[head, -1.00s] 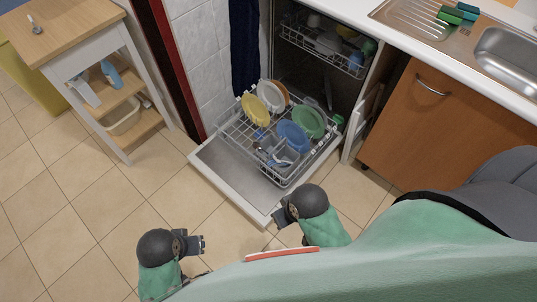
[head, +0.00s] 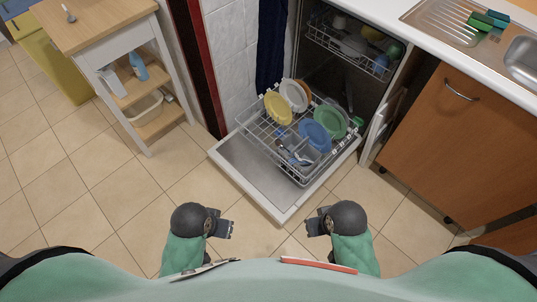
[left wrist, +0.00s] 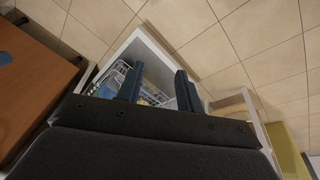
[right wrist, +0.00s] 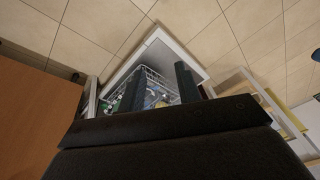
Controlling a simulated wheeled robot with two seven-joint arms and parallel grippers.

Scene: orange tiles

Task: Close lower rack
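The lower rack (head: 262,131) is pulled out over the open dishwasher door (head: 236,170), which lies flat. It holds yellow, white, blue and green plates and a grey cutlery basket. The rack also shows in the left wrist view (left wrist: 112,76) and right wrist view (right wrist: 150,80). My left gripper (head: 228,229) and right gripper (head: 311,226) are in front of the door's near edge, apart from the rack. In the wrist views the fingers of the left gripper (left wrist: 156,88) and right gripper (right wrist: 160,86) stand apart with nothing between them.
The upper rack (head: 348,48) is inside the dishwasher. A wooden cabinet (head: 465,140) stands to the right under the sink counter. A wooden trolley (head: 140,80) stands at the left. Tiled floor (head: 110,190) is clear around the door.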

